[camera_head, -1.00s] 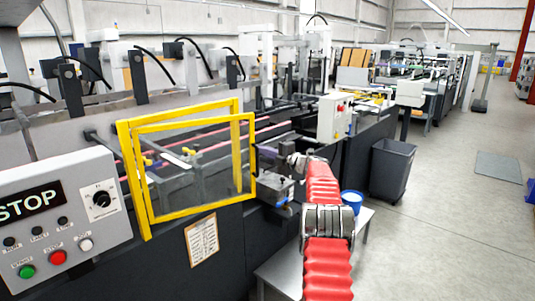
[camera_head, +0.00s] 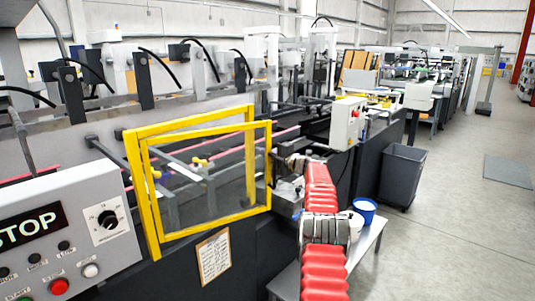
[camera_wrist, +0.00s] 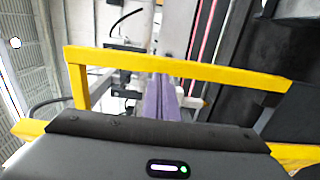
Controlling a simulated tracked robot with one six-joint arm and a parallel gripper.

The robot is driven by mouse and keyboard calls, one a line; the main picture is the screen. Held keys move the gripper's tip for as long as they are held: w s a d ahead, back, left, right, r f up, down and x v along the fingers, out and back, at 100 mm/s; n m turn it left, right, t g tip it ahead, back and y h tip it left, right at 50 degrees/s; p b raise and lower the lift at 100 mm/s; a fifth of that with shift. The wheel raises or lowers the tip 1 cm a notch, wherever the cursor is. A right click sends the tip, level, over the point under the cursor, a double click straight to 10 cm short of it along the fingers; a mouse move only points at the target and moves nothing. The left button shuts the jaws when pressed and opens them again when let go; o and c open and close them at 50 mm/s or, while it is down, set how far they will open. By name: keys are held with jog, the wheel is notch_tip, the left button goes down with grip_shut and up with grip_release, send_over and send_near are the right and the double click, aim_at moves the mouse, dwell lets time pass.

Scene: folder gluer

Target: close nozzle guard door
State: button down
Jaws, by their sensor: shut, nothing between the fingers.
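The nozzle guard door (camera_head: 215,223) is a yellow frame with a clear panel on the near side of the machine. In the head view it stands ajar, offset toward me from a second yellow frame (camera_head: 190,122) behind it. My gripper (camera_head: 278,156) is beside the door's right edge; its fingertips are small and partly hidden there, and contact cannot be told. In the wrist view my gripper's lilac fingers (camera_wrist: 160,80) are together and empty. They overlap a yellow frame bar (camera_wrist: 225,73); which frame it belongs to is unclear.
A grey control panel (camera_head: 115,240) with a STOP sign stands at the left front. A dark bin (camera_head: 401,175) stands beyond.

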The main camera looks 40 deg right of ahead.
jog(key=shift+s+d, duration=0.15)
jog(key=shift+d, duration=0.25)
dwell(0.4)
jog(key=shift+s, duration=0.1)
dwell(1.1)
jog(key=s+d, duration=0.1)
jog(key=s, duration=1.2)
jog(key=shift+s+d, duration=0.25)
